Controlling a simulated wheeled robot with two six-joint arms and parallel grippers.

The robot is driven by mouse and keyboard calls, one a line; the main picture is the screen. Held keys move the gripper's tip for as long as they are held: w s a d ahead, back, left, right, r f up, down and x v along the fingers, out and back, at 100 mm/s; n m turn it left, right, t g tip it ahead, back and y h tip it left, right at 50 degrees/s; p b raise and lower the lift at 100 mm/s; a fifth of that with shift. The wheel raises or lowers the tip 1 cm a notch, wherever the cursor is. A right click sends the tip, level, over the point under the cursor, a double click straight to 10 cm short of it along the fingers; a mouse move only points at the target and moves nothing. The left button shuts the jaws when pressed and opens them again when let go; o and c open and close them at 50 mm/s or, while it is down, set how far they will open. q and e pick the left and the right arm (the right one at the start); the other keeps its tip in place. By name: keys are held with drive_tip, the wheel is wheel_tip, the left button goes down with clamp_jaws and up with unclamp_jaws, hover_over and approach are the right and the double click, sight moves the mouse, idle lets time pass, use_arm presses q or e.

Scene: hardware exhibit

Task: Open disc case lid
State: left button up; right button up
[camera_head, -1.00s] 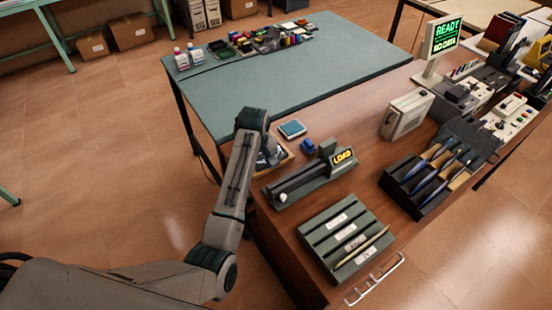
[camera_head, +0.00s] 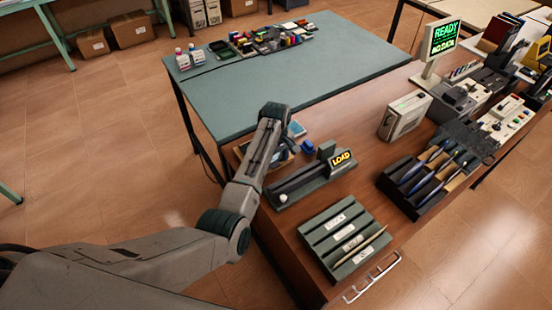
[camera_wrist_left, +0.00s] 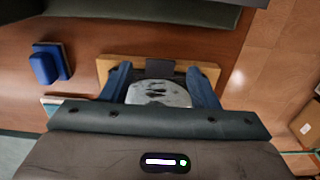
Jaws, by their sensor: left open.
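My left gripper (camera_wrist_left: 160,78) is open in the left wrist view, with its two blue fingers apart on either side of a silvery, scuffed round disc-like piece (camera_wrist_left: 158,94). This piece lies over a tan wooden base (camera_wrist_left: 105,66) with a dark block (camera_wrist_left: 160,67) at its far edge. I take this to be the disc case; its lid cannot be made out clearly. The gripper body hides its near part. I cannot tell whether the fingers touch it. My right gripper is not in view.
A blue object (camera_head: 307,146) sits close beside the wooden base. A dark slotted unit with a LOAD sign (camera_head: 342,159) is nearby. A ribbed rack (camera_head: 328,238) and a pen tray (camera_head: 408,202) stand farther right. The green table (camera_head: 270,85) has free room.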

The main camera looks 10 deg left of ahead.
use_arm(q)
drive_tip(key=shift+f, duration=0.7)
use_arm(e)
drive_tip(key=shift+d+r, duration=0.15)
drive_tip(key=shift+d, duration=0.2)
